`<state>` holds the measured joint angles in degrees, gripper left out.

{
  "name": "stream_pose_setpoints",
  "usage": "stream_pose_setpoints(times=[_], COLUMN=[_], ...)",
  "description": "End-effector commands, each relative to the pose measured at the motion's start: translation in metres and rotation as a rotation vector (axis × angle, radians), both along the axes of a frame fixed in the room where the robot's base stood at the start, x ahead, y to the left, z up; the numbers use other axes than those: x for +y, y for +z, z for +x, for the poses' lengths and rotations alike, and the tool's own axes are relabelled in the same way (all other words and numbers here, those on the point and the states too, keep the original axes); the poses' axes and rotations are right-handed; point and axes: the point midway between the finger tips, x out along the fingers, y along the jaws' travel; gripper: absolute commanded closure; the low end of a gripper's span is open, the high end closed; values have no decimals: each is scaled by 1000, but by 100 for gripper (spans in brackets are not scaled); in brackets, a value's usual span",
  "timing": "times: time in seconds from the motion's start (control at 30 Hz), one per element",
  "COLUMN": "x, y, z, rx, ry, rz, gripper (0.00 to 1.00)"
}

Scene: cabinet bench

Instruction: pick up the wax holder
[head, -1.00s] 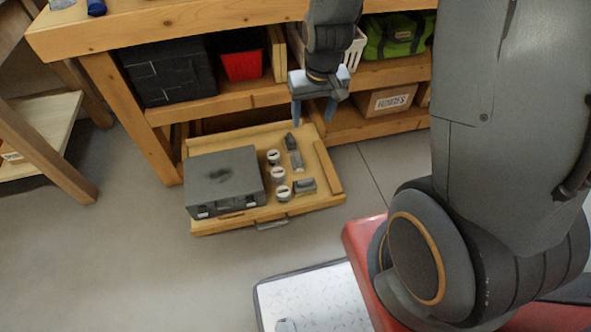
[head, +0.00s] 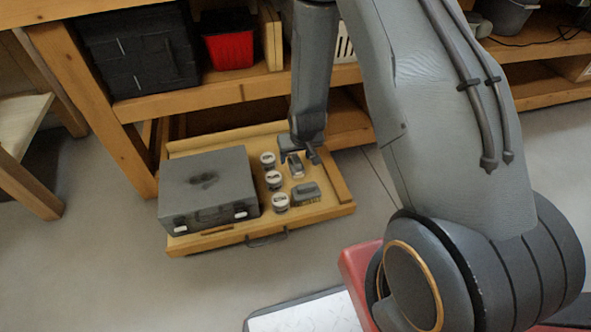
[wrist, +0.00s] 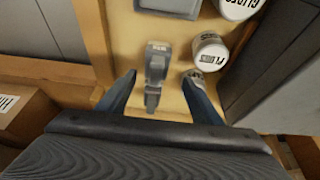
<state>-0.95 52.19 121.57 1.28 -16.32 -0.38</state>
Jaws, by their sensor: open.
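A small grey piece with a pale label (wrist: 158,60), which looks like the wax holder, lies in the open wooden drawer. Its label is too small to read surely. A narrower grey part (wrist: 152,97) lies just below it in the wrist view; I cannot tell whether the two are joined. My gripper (wrist: 160,76) is open above them, one finger on each side, with nothing held. In the head view my gripper (head: 300,154) is low over the drawer and hides part of the grey piece (head: 296,168).
White-lidded jars (head: 274,180) stand in a row close beside it, one near the right finger in the wrist view. A large grey case (head: 205,188) fills the left. The bench shelf (head: 240,90) is behind.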

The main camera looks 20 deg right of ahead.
Motion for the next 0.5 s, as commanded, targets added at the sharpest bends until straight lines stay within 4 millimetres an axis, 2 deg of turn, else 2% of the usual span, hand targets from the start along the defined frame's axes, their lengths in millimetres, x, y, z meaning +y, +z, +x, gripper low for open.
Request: stream_pose_setpoints(times=[0.1,0.27,0.5], x=[0,-2,-8], y=[-13,-21,-48], z=[6,8,19], rx=[0,1,1], ry=[0,-1,-1], rz=[0,0,0], gripper=[41,41,41])
